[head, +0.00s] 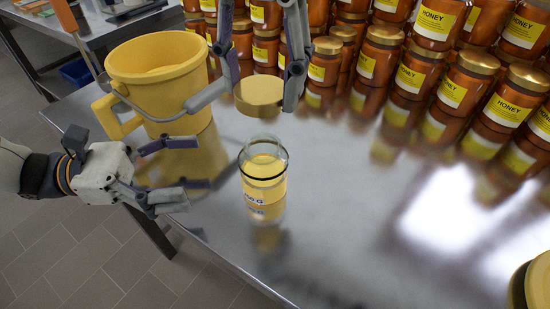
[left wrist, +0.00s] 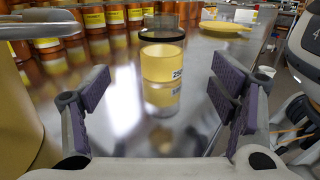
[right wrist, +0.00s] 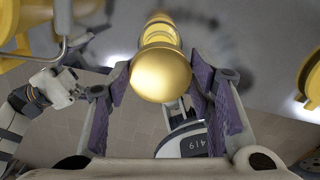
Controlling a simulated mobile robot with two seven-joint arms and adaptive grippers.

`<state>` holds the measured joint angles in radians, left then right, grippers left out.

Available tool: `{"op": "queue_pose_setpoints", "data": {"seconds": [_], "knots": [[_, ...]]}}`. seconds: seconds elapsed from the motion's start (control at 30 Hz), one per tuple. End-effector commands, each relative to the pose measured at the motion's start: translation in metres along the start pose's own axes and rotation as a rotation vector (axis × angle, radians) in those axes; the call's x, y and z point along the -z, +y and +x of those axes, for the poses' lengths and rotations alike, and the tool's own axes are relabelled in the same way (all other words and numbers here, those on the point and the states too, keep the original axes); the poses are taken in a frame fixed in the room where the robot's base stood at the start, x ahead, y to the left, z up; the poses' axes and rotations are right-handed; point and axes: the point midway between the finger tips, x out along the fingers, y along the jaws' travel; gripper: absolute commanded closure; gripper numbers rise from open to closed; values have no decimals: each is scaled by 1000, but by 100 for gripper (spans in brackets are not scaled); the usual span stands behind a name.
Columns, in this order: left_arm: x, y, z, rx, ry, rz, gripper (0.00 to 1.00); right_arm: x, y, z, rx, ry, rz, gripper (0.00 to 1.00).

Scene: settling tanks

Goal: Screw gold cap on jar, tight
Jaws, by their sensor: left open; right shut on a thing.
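The open glass jar (head: 263,180) with a yellow label stands upright on the steel table. My right gripper (head: 260,92) comes down from the top and is shut on the gold cap (head: 259,100), held level above the jar's mouth and apart from it. The right wrist view shows the cap (right wrist: 160,74) between both fingers, with the jar partly hidden behind it. My left gripper (head: 187,167) is open and empty, left of the jar, with its fingers pointing at it. In the left wrist view the jar (left wrist: 162,65) lies beyond and between the open fingers.
A yellow bucket (head: 160,80) with a handle stands close behind my left gripper. Stacked honey jars (head: 420,68) fill the back of the table. A gold-topped object (head: 539,285) is cut off at the lower right. The table (head: 370,220) right of the jar is clear.

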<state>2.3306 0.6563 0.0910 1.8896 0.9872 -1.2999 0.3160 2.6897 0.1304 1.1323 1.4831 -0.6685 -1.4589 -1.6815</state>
Motion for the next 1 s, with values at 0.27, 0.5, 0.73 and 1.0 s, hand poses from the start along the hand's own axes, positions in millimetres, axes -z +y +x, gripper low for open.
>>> {"op": "queue_pose_setpoints", "data": {"seconds": [0.27, 0.5, 0.73, 1.0], "knots": [[0, 0, 3, 2, 1, 0, 21, 0, 0, 0, 0, 0, 1, 64], [0, -1, 42, 5, 2, -1, 21, 0, 0, 0, 0, 0, 1, 64], [1, -1, 87, 5, 2, 0, 21, 0, 0, 0, 0, 0, 1, 64], [1, -1, 117, 1, 2, 0, 21, 0, 0, 0, 0, 0, 2, 64]]}}
